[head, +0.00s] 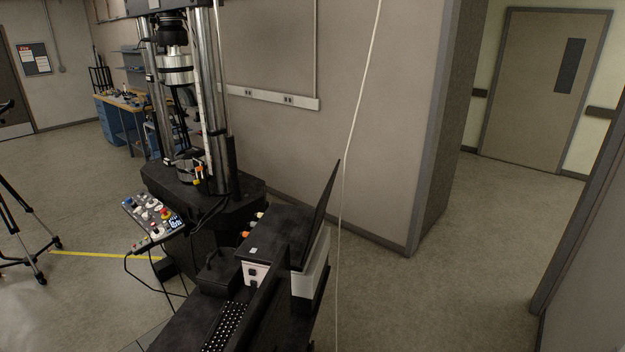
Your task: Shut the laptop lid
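The laptop (277,228) looks black and sits on a white and grey box-like unit at the lower middle. Its lid (321,208) appears as a thin dark panel, seen nearly edge-on. The lid stands up at the right side of the laptop and leans to the right, so the laptop is open. The screen and keys cannot be made out. Neither of my grippers shows in the head view.
A tall testing machine (178,90) stands behind, with a control panel (155,222) at its left. A dark bench with a perforated plate (226,325) lies in front. A pale cable (344,175) hangs right of the lid. Floor (440,290) at right is clear.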

